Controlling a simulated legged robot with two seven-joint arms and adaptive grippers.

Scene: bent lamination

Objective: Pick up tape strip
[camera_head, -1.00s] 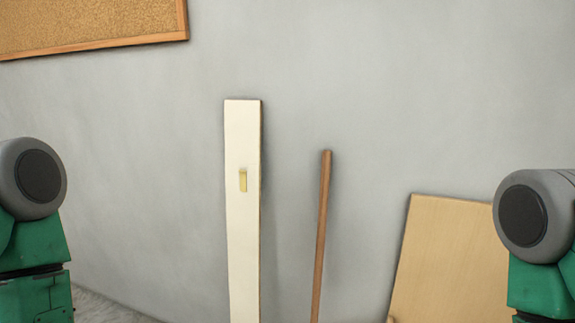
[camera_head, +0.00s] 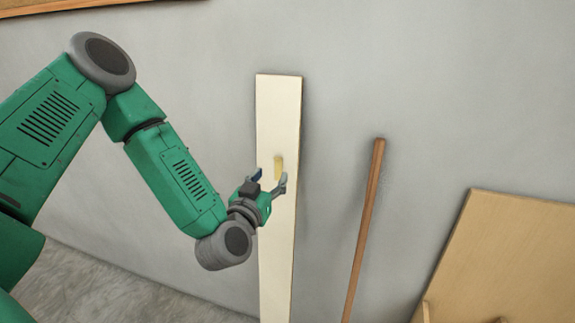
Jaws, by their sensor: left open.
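The tape strip (camera_head: 278,166) is a small yellowish piece on the face of a tall cream board (camera_head: 278,110) that stands upright against the wall. My left gripper (camera_head: 270,176) is open in front of the board. Its two fingertips point up, one on each side of the strip's lower part in the picture. I cannot tell whether they touch the strip or the board. The strip's lower end is close to the gripper and may be partly hidden. My right gripper is not in view.
A thin brown wooden pole (camera_head: 364,225) leans on the grey wall right of the board. A wide light wooden panel (camera_head: 500,255) leans further right. A corkboard edge (camera_head: 60,4) shows at the top left. Bare floor (camera_head: 110,290) lies at the lower left.

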